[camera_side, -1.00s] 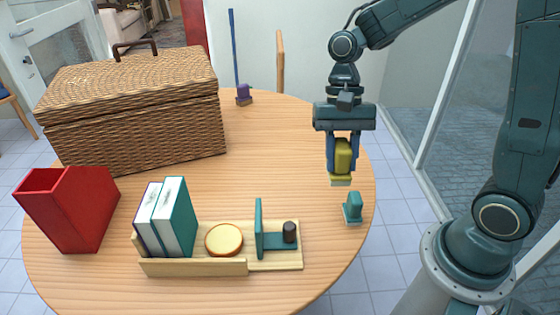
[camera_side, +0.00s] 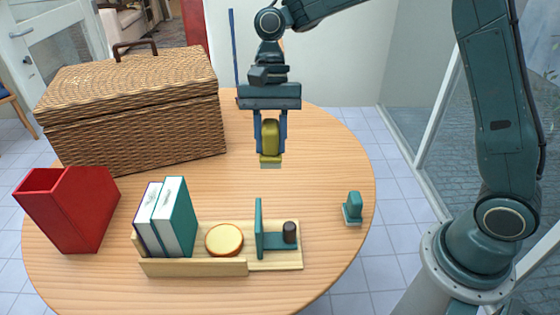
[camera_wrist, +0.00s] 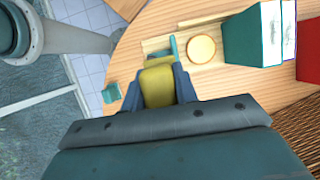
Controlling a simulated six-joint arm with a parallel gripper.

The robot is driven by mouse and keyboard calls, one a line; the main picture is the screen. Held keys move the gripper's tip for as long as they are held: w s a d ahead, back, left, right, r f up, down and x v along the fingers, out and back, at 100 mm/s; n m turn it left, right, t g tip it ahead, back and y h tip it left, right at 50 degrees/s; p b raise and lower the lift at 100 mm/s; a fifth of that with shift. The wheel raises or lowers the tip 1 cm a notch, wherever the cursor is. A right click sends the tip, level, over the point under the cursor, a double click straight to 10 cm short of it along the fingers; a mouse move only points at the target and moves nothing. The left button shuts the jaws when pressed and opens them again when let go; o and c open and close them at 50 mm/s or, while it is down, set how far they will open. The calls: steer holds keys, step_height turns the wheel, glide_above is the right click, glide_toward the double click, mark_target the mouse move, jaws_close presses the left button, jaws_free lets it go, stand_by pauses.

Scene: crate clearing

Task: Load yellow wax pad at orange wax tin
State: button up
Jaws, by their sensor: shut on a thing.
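My gripper (camera_side: 270,150) is shut on the yellow wax pad (camera_side: 270,138), a yellow block with a pale underside. It holds the pad upright above the table, behind the wooden rack. The pad also shows between the jaws in the wrist view (camera_wrist: 158,84). The orange wax tin (camera_side: 224,240) is a low round tin with a pale yellow top. It sits in the wooden rack between the books and the teal bookend, and shows in the wrist view (camera_wrist: 201,49). The pad is apart from the tin, above and to its right in the side view.
The wooden rack (camera_side: 195,267) also holds teal and white books (camera_side: 175,218), a teal bookend (camera_side: 259,228) and a dark cylinder (camera_side: 290,232). A teal pad (camera_side: 353,207) stands at the right. A red holder (camera_side: 85,208) and wicker basket (camera_side: 135,110) stand left. The table middle is clear.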

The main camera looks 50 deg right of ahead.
steer(key=shift+w+a+f, duration=0.7)
steer(key=shift+w+a, duration=2.55)
steer(key=shift+a, duration=2.3)
step_height(320, 180, down, 14)
steer(key=shift+f, duration=0.25)
steer(key=shift+d+f, duration=0.1)
steer(key=shift+f, duration=0.05)
steer(key=shift+f, duration=2.8)
steer(key=shift+f, duration=0.65)
steer(key=shift+r, duration=0.1)
step_height(320, 180, up, 7)
